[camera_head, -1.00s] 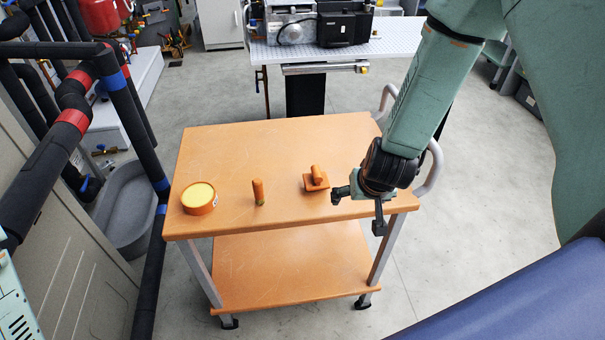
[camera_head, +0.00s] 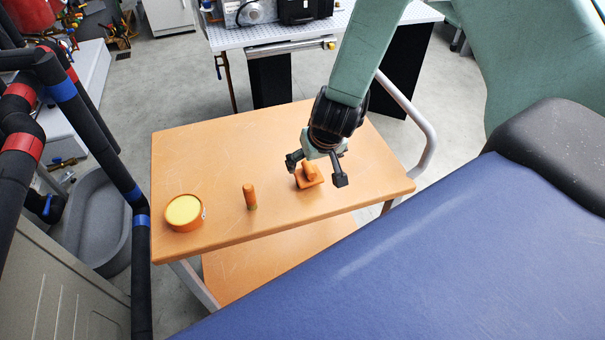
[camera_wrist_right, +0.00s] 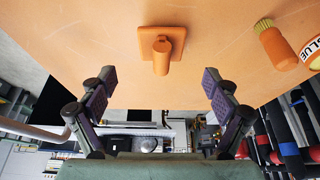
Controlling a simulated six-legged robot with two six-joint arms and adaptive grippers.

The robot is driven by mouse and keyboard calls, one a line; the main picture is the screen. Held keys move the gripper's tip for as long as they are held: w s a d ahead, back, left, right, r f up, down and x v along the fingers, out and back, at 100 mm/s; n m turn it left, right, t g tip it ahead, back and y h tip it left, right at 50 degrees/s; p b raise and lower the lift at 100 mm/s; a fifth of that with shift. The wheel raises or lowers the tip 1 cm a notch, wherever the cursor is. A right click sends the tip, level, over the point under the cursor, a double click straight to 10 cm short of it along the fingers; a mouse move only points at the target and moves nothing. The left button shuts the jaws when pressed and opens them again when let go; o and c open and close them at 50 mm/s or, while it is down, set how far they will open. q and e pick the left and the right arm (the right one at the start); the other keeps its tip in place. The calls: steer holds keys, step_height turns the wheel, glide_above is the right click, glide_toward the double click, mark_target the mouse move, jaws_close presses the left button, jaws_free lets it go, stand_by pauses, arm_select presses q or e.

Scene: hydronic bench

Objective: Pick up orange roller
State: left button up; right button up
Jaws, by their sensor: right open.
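The orange roller, as I take it, is a short orange cylinder on a small square orange plate (camera_head: 311,182). It lies on the orange cart top, right of the other items. In the right wrist view the roller (camera_wrist_right: 162,50) is near the top centre, in line with the gap between the fingers and beyond their tips. My right gripper (camera_head: 316,171) is open and empty, pointing down above the roller and partly overlapping it in the head view. Its fingers (camera_wrist_right: 158,80) are spread wide in the wrist view. My left gripper is not in view.
An orange-handled brush (camera_head: 249,196) stands left of the roller, and an orange tub with a yellow top (camera_head: 184,211) is farther left. The cart top (camera_head: 220,150) is otherwise clear. A grey cart handle (camera_head: 425,130) curves at right. Black pipes (camera_head: 105,140) stand at left.

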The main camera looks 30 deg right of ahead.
mark_target(310, 170)
steer(key=shift+s+f+b, duration=0.1)
steer(key=shift+f+b, duration=0.25)
steer(key=shift+f, duration=0.4)
steer(key=b+x, duration=0.2)
steer(key=x, duration=0.4)
steer(key=shift+a, duration=0.1)
steer(key=shift+w+f, duration=0.1)
steer(key=shift+w, duration=0.2)
steer(key=c, duration=0.4)
steer(key=shift+s, duration=0.1)
steer(key=c, duration=0.9)
